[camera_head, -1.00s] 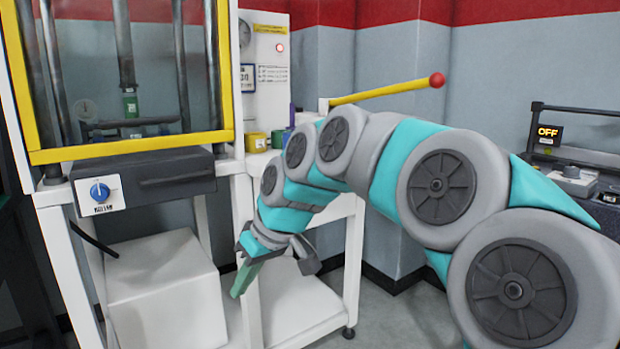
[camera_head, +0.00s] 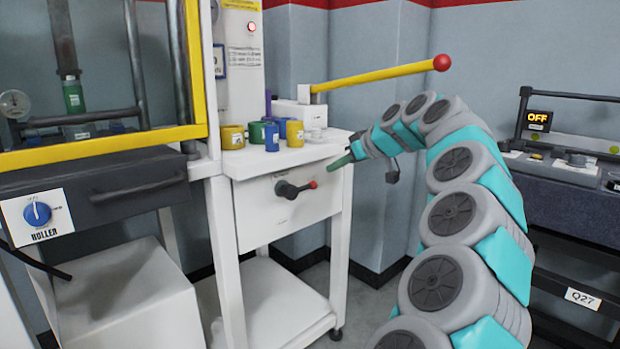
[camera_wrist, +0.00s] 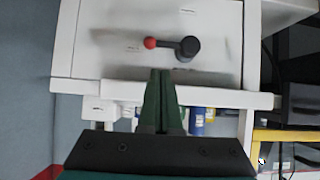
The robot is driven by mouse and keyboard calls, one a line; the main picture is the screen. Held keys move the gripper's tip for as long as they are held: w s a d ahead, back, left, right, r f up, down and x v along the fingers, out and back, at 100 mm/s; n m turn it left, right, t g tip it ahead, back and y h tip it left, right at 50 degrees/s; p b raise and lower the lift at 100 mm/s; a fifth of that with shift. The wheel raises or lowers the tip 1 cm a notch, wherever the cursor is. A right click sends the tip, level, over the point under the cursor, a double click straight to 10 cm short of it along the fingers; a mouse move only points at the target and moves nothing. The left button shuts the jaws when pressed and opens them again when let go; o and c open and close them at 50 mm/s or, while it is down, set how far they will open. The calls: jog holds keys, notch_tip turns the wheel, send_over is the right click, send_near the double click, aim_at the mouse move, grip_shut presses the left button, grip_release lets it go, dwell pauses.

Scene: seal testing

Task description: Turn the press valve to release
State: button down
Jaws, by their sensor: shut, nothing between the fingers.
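The valve (camera_head: 292,188) is a black round hub with a short, near-horizontal handle ending in a small red knob. It sits on the white front panel of the press stand, and the knob points right in the head view. In the wrist view the valve (camera_wrist: 184,47) lies just beyond my fingertips, with its red knob to the left. My gripper (camera_head: 343,161) is right of and above the valve, near the stand's top right edge, and apart from the handle. Its green fingers (camera_wrist: 161,76) are together and empty.
The white stand's top (camera_head: 315,147) holds several small yellow, green and blue pots. A yellow bar lever (camera_head: 380,76) with a red ball reaches right above it. A yellow-framed press with a dark drawer (camera_head: 120,188) is at left. A dark bench (camera_head: 560,195) is at right.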

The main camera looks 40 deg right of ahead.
aim_at(299, 188)
dwell(0.3)
jog(key=p+x, duration=0.1)
jog(key=x, duration=0.9)
